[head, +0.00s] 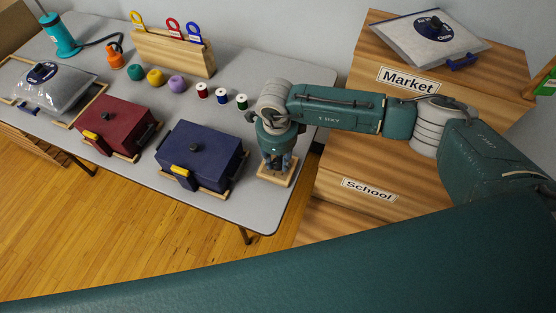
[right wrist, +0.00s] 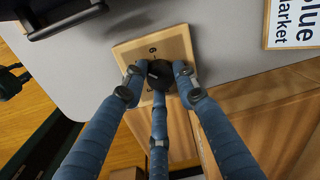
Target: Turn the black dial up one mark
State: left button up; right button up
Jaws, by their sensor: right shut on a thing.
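The black dial (right wrist: 160,76) sits on a small square wooden board (right wrist: 180,42) in the right wrist view. A mark like a "6" shows on the board above the dial; other marks are hidden or too small to read. In the head view the board (head: 267,178) lies at the table's right end, and the dial is hidden under my gripper. My right gripper (head: 277,162) points down over the board. Its three blue fingers (right wrist: 159,88) are closed around the dial. My left gripper is not in view.
A dark blue box (head: 200,150) with a yellow latch stands left of the board, with a red box (head: 118,122) beyond it. Several thread spools (head: 221,97) stand behind. A wooden cabinet (head: 340,150) with Market and School labels rises close on the right.

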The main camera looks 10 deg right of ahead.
aim_at(277, 165)
jog(key=shift+a, duration=0.1)
dwell(0.3)
jog(key=o, duration=1.1)
jog(key=shift+o, duration=0.2)
notch_tip(277, 165, up, 12)
jog(key=shift+s, duration=0.3)
jog(key=shift+s+a, duration=0.1)
jog(key=shift+a, duration=0.05)
